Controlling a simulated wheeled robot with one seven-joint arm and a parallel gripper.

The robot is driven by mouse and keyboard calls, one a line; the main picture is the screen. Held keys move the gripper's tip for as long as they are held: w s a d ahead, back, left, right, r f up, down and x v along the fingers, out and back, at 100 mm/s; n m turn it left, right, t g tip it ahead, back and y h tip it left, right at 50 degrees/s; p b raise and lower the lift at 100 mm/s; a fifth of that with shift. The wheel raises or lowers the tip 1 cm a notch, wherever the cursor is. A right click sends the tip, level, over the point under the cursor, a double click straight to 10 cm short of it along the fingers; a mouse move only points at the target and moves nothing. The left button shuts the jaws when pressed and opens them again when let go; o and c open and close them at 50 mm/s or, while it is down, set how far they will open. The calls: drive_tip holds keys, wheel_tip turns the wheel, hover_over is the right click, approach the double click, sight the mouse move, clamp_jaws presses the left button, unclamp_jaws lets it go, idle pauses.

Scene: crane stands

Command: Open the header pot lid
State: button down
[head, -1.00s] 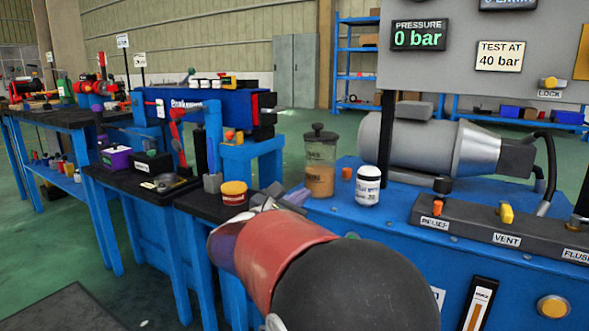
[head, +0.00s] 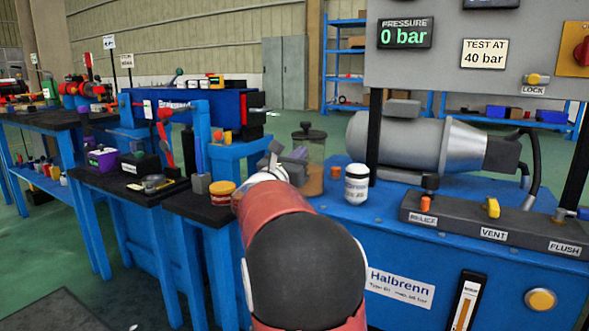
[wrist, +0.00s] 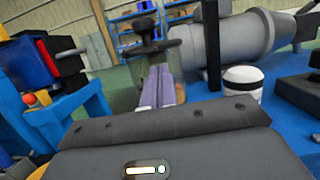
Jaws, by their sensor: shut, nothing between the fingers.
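The header pot (head: 316,178) is a clear glass jar with brownish contents, standing at the left end of the blue bench. Its dark lid (head: 310,134) with a round knob sits on top, level. My gripper (head: 298,153) is in front of the pot, and my arm hides part of the jar. In the wrist view my gripper (wrist: 161,78) has its two purple-grey fingers together and empty, pointing at the jar just below the lid (wrist: 148,48). I cannot tell whether the fingertips touch the glass.
A grey motor-like cylinder (head: 395,142) lies behind. A valve strip (head: 465,235) runs along the right.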

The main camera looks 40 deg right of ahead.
drive_tip(key=shift+r, duration=0.6)
